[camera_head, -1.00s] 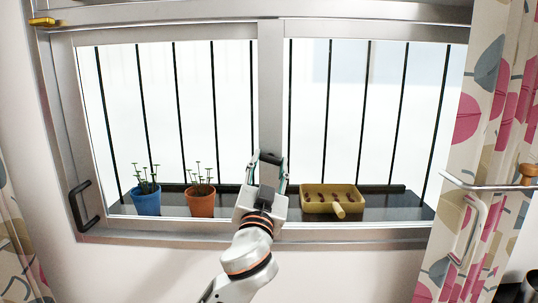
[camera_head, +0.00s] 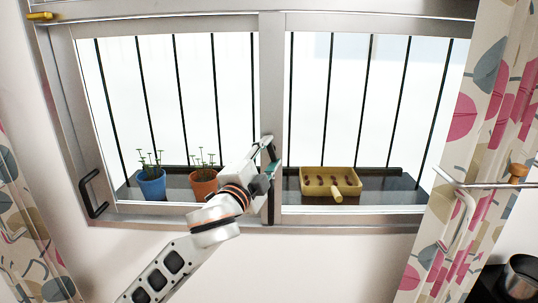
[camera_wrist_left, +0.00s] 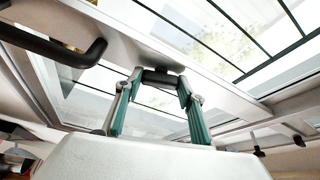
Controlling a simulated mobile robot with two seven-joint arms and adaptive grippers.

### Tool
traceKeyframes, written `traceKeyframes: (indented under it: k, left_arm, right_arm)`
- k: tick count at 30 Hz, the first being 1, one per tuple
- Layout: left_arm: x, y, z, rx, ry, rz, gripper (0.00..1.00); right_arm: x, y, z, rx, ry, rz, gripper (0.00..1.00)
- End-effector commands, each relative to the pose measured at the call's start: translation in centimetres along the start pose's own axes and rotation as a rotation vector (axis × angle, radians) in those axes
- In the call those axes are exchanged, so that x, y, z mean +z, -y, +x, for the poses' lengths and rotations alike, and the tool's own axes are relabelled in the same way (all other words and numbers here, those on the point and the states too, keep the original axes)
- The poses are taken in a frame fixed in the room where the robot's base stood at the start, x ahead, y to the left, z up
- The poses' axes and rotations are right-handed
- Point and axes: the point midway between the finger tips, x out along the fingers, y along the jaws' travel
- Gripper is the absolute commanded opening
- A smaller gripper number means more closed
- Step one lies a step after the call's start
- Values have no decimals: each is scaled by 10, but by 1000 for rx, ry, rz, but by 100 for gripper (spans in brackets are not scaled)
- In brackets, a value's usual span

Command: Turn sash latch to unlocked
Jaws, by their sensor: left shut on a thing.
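My left gripper (camera_head: 268,158) reaches the window's middle upright from the lower left, tilted. It also shows in the left wrist view (camera_wrist_left: 158,92), with a green-sided finger at each end of a short dark piece, the sash latch (camera_wrist_left: 160,76). The gripper is shut on this latch. In the head view the fingers largely cover the latch, a small dark piece (camera_head: 272,152) between the tips. Its exact angle is hard to tell. My right gripper is out of view.
A black handle (camera_head: 93,194) is on the left sash. A dark upright bar (camera_head: 270,211) is just below my gripper. Blue (camera_head: 151,187) and orange (camera_head: 203,187) pots and a yellow tray (camera_head: 331,181) stand behind the glass. Curtains (camera_head: 480,130) hang at the right.

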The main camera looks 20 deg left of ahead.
Motion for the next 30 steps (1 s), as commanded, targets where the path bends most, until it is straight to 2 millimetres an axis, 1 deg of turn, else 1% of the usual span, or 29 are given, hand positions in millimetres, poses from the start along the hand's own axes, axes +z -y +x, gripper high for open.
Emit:
traceKeyframes:
  k: [6, 12, 19, 30]
  left_arm:
    - [-1, 2, 0, 60, -1, 151, 17]
    - [-1, 2, 0, 100, 0, 244, 17]
    - [-1, 2, 0, 124, -1, 296, 17]
    - [-1, 2, 0, 129, 0, 309, 17]
  right_arm:
    - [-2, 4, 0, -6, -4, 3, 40]
    - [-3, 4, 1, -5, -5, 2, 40]
    - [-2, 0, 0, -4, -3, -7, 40]
    - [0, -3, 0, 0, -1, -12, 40]
